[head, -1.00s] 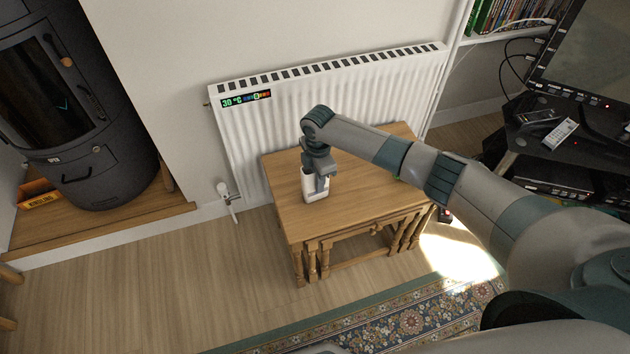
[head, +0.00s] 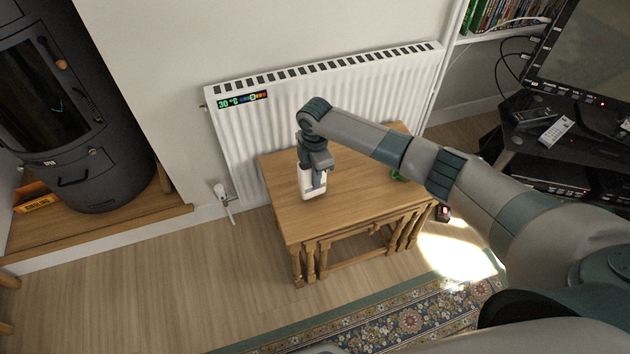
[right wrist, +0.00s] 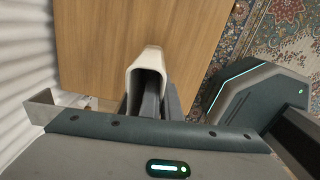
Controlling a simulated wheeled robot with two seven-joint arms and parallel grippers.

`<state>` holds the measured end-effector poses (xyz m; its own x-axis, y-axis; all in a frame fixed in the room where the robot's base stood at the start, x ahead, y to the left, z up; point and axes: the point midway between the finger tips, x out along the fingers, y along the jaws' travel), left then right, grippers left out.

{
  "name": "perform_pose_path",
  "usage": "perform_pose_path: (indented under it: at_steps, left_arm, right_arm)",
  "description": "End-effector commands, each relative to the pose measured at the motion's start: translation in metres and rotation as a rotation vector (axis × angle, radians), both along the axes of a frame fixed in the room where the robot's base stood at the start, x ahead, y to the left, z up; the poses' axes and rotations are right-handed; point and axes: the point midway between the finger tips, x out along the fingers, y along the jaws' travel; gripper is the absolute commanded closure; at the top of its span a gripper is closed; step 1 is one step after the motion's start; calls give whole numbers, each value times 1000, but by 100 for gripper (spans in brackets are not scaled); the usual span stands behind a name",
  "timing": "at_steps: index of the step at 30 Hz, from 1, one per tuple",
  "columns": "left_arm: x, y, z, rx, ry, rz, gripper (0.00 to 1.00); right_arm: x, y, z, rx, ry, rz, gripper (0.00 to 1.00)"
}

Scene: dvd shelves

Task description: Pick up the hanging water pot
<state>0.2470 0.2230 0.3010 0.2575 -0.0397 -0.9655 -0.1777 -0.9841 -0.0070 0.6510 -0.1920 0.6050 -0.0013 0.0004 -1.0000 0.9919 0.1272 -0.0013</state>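The hanging water pot appears to be the white, open-topped container (head: 312,183) at the left part of the small wooden table (head: 350,190). My right gripper (head: 317,176) points down at it from above, partly covering it. In the right wrist view, the pot (right wrist: 146,58) shows its open rim, and the dark fingers of my right gripper (right wrist: 153,100) reach in at the rim. One finger seems inside the pot and one beside its wall. Whether they grip the wall is unclear, as is whether the base touches the tabletop. My left gripper is out of view.
A white radiator (head: 325,100) stands close behind the table. A small green object (head: 398,175) lies on the table near my forearm. A black stove (head: 75,120) is at left, a TV stand (head: 545,155) at right, a patterned rug (head: 400,325) in front.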

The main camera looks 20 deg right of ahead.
Motion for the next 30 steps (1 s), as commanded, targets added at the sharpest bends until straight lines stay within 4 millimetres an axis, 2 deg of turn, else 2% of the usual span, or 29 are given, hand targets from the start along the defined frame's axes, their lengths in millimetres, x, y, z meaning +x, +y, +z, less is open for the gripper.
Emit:
perform_pose_path:
  at_steps: [3, 18, 24, 30]
  left_arm:
    - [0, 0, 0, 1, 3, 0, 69]
    - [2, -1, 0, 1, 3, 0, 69]
    - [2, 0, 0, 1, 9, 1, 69]
    - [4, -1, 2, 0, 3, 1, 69]
  right_arm:
    - [1, -2, 21, 1, -4, 1, 100]
    - [-45, -83, 72, -2, -2, 0, 100]
    - [-53, -99, 84, -1, -2, 0, 100]
    - [-56, -102, 87, 0, -1, 1, 100]
